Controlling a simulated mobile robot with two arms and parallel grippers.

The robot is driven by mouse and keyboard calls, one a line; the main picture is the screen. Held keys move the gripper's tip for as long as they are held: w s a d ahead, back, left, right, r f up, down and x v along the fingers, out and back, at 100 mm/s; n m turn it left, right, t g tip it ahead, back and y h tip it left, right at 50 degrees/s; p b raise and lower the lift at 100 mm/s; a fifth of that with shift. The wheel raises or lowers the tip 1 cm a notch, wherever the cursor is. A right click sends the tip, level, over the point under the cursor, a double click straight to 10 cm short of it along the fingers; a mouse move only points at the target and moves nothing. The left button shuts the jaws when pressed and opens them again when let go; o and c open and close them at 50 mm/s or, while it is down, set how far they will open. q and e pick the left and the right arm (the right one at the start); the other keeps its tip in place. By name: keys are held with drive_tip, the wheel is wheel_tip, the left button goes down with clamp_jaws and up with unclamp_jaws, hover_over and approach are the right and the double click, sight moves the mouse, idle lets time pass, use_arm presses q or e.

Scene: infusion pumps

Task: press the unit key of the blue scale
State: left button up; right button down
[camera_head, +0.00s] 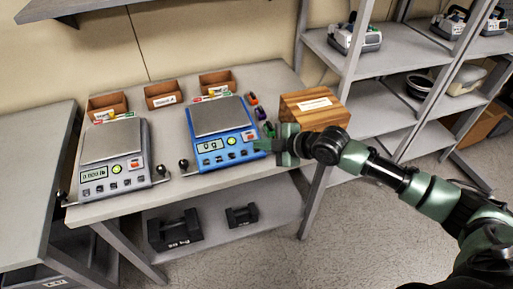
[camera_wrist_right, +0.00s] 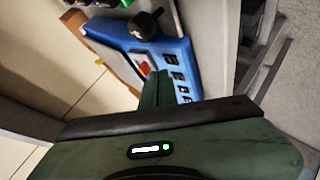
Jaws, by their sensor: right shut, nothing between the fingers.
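The blue scale (camera_head: 220,117) stands on the table with a bare grey pan, and its display (camera_head: 210,146) reads about "0 g". Its front panel has a round yellow-green key (camera_head: 231,141), a red key (camera_head: 248,136) and a lower row of small keys; their labels are too small to read. My right gripper (camera_head: 262,146) is shut and empty at the right end of this panel. In the right wrist view its green fingers (camera_wrist_right: 155,90) overlap the blue panel (camera_wrist_right: 177,52) beside the small keys; contact cannot be told. My left gripper is out of view.
A grey scale (camera_head: 114,155) stands left of the blue one. Open brown boxes (camera_head: 163,95) line the back. A wooden box (camera_head: 312,108) stands right, near my right wrist.

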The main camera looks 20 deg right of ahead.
drive_tip(key=r+p, duration=0.2)
drive_tip(key=s+r+p, duration=0.1)
drive_tip(key=r+p, duration=0.1)
drive_tip(key=p, duration=0.1)
drive_tip(key=shift+s+r, duration=0.15)
drive_tip(key=shift+r, duration=0.25)
idle(0.6)
